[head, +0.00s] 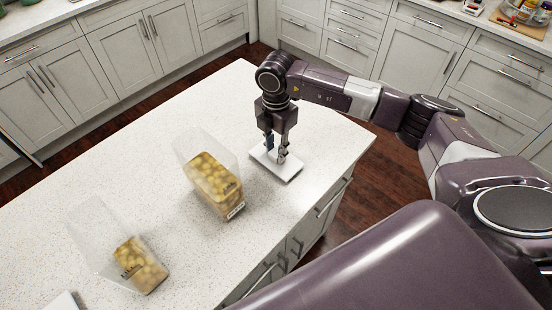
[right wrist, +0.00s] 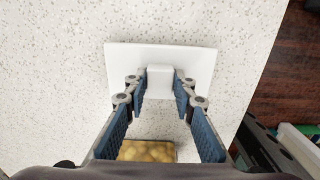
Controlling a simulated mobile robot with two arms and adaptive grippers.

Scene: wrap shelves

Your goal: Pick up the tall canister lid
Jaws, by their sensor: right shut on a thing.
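The white square lid (head: 292,175) is at the right end of the island counter, under my right gripper (head: 277,152). In the right wrist view, the lid (right wrist: 122,66) shows as a flat white plate with a raised block-shaped knob (right wrist: 159,78). The fingers of my right gripper (right wrist: 160,90) are shut on this knob from both sides. I cannot tell whether the lid touches the counter or is just above it. A clear canister with yellowish round contents (head: 215,180) stands left of the lid; its contents also show in the right wrist view (right wrist: 147,151). My left gripper is not in view.
A second clear canister (head: 135,262), less full, stands at the counter's left front. A white flat piece (head: 62,302) is cut off at the bottom edge. The counter (head: 235,95) behind the canisters is clear. Its right edge, with drawers below, is close to the lid.

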